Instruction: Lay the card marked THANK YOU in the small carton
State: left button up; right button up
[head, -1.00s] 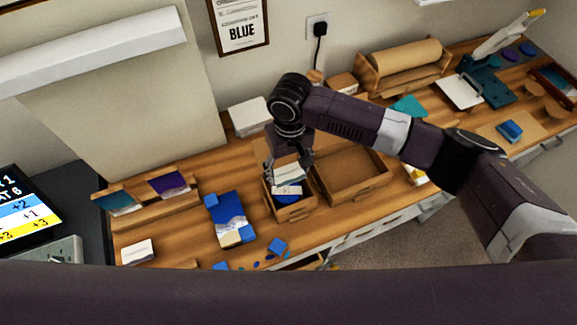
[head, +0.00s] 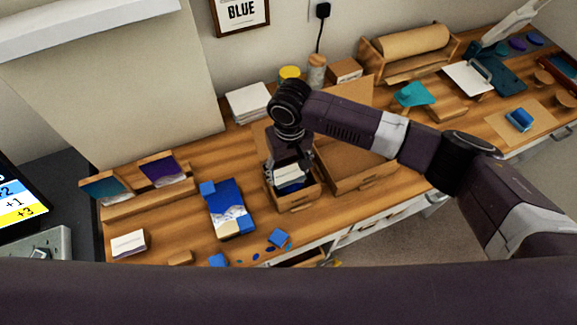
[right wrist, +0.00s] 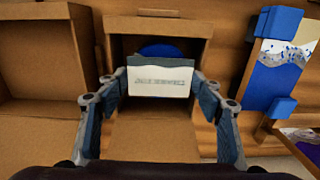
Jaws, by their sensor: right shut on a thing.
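My right gripper (head: 291,166) is shut on a white card (head: 289,180) above the small carton (head: 296,201). The card also shows in the right wrist view (right wrist: 160,77), held by its two side edges between the fingers. Its printed line appears upside down and is too blurred to read. The small carton (right wrist: 152,24) is open, with a flap (right wrist: 150,140) folded out under the gripper. A blue round thing (right wrist: 160,50) lies inside it, partly hidden by the card. I cannot tell whether the card touches the carton. My left gripper is not in view.
A larger open carton (head: 350,182) stands close beside the small one. A blue patterned piece with blue blocks (head: 228,208) lies to its left. Small blue bits and a blue cube (head: 278,238) lie near the front edge. A white stack (head: 248,103) stands behind.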

jog(key=shift+s+d+f, duration=0.15)
jog(key=shift+f, duration=0.15)
jog(key=o, duration=0.8)
jog(key=shift+f, duration=0.1)
jog(key=shift+c, duration=0.2)
jog(key=shift+r, duration=0.3)
notch_tip(320, 180, up, 8)
jog(key=p, duration=0.9)
jog(key=shift+f, duration=0.1)
